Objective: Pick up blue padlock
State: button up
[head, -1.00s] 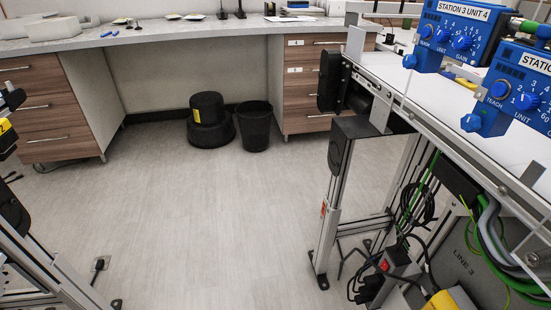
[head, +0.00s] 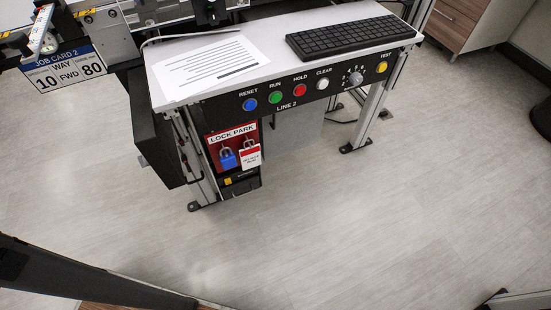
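A blue padlock (head: 228,159) hangs on a red and black board labelled LOCK PARK (head: 232,138), below the left end of a control desk. A white tag with a red band (head: 250,155) hangs just to its right on the same board. The padlock is small in the head view, and its shackle is only partly clear. My gripper does not show in this view.
The LINE 2 control desk (head: 410,38) carries a keyboard (head: 350,36), a paper sheet (head: 215,68) and a row of coloured buttons. A dark box (head: 160,130) stands left of the board. Open floor (head: 350,220) lies in front.

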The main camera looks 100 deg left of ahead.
aim_at(230, 162)
jog(key=k+l+u, duration=0.15)
jog(key=u, duration=0.25)
jog(key=k+l+u, duration=0.15)
jog(key=u, duration=0.25)
jog(key=k+l+u, duration=0.2)
jog(key=u, duration=1.2)
